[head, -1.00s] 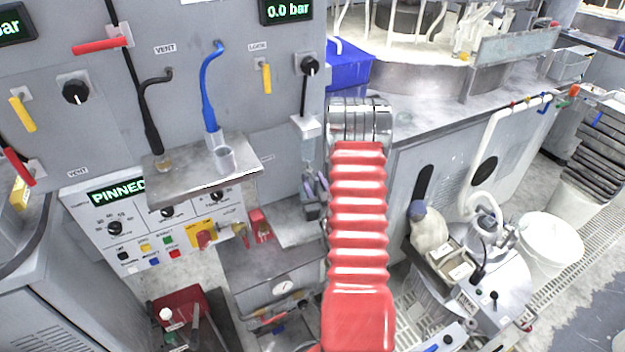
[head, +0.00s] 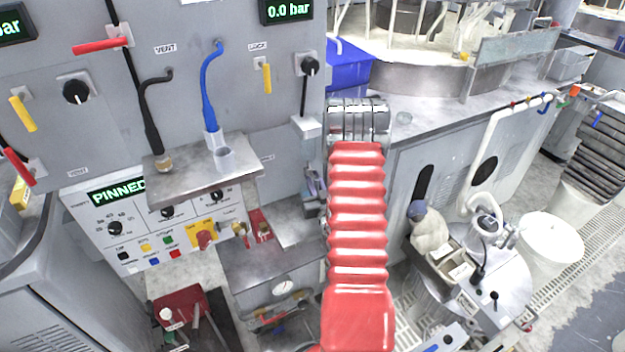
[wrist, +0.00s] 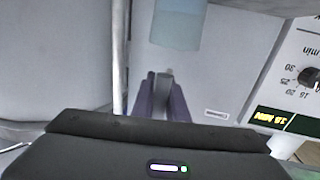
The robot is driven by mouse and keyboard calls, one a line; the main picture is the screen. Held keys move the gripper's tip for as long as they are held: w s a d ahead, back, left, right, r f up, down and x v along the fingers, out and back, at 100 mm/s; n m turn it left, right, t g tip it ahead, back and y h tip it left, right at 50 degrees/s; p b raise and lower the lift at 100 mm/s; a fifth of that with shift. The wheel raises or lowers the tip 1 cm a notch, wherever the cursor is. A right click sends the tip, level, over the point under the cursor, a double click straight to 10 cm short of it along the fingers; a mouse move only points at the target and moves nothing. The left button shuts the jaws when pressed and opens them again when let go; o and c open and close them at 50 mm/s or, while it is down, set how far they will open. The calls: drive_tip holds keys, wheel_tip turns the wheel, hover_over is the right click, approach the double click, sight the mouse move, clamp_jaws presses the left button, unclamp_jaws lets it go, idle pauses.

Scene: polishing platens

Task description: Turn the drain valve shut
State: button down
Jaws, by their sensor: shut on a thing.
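A clear bluish bowl (head: 308,150) hangs under a black-knobbed unit on the grey panel in the head view; its lower end shows at the top of the wrist view (wrist: 177,22). Just below it, a small grey piece, seemingly the drain valve (wrist: 163,80), stands between my fingers. My gripper (wrist: 163,100) has its two purple fingers closed on that piece from both sides. In the head view my gripper (head: 314,183) is small and partly hidden beside my red-sleeved arm. How far the valve is turned cannot be told.
A steel shelf (head: 200,180) with a cup juts out left of the bowl. A control panel (head: 125,220) reading PINNED is further left. A red-handled brass fitting (head: 262,228) sits lower left of my gripper. A steel bench (head: 440,110) is to the right.

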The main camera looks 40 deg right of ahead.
drive_tip(key=shift+a+m, duration=0.1)
drive_tip(key=shift+m, duration=0.2)
drive_tip(key=shift+w+a+r+m+g+y, duration=0.15)
drive_tip(key=shift+a+r+m+y, duration=0.35)
drive_tip(key=shift+m, duration=2.05)
drive_tip(key=shift+w+a+f+m+g+y, duration=0.1)
drive_tip(key=shift+a+m+y, duration=0.5)
drive_tip(key=shift+m, duration=1.9)
drive_tip(key=shift+w+a+r+m+g+y, duration=0.25)
drive_tip(key=shift+m+y, duration=0.65)
drive_tip(key=shift+m, duration=1.65)
drive_tip(key=shift+s+d, duration=0.15)
drive_tip(key=shift+d, duration=0.05)
drive_tip(key=c, duration=1.7)
unclamp_jaws()
drive_tip(key=shift+a, duration=0.1)
drive_tip(key=shift+c, duration=0.2)
drive_tip(key=shift+r, duration=0.1)
drive_tip(key=v, duration=1.3)
drive_tip(key=shift+s, duration=0.35)
drive_tip(key=shift+a, duration=0.1)
